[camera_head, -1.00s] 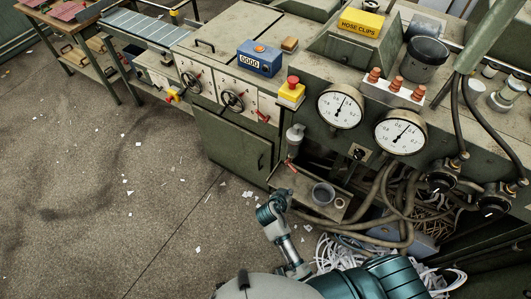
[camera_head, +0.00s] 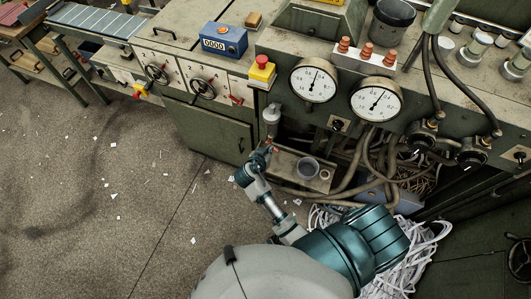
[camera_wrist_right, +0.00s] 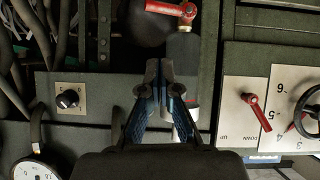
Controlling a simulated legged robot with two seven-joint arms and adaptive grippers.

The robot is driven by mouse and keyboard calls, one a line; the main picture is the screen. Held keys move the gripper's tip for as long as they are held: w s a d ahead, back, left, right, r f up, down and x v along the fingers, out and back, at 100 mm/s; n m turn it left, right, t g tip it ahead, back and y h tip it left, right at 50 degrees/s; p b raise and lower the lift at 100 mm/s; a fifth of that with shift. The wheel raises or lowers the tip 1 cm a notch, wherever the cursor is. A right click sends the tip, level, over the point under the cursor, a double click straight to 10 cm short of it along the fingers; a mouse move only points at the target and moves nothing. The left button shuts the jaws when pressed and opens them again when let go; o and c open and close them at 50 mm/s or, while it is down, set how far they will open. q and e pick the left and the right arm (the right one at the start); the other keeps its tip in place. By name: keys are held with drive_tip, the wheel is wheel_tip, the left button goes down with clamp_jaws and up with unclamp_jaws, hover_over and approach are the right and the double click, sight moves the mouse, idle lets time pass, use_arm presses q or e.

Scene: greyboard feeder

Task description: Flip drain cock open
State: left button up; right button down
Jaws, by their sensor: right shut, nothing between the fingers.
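The drain cock's red lever (camera_wrist_right: 172,9) shows at the top of the right wrist view, lying roughly crosswise at the end of a grey filter bowl (camera_wrist_right: 183,60). In the head view the pale bowl (camera_head: 271,116) hangs under the machine's front edge, and the red lever is mostly hidden by my right gripper (camera_head: 267,151). In the right wrist view my right gripper (camera_wrist_right: 164,72) is shut and empty, its fingertips beside the bowl and short of the lever. Whether it touches the bowl I cannot tell. My left gripper is not in view.
A ledge (camera_head: 285,182) with a grey cup (camera_head: 307,168) lies just below and right of the gripper. Hoses (camera_head: 352,165) hang to the right. Two gauges (camera_head: 314,79) and a red emergency button (camera_head: 262,62) sit above. The floor at left is open, with paper scraps.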

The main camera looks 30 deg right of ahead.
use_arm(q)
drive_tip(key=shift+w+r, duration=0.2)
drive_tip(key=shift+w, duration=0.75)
use_arm(e)
drive_tip(key=w+d+f, duration=0.3)
drive_tip(key=f, duration=0.3)
drive_tip(key=shift+d+f, duration=0.3)
drive_tip(key=shift+f, duration=0.1)
use_arm(q)
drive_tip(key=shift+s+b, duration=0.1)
drive_tip(key=shift+b, duration=0.2)
use_arm(e)
drive_tip(key=shift+d, duration=0.1)
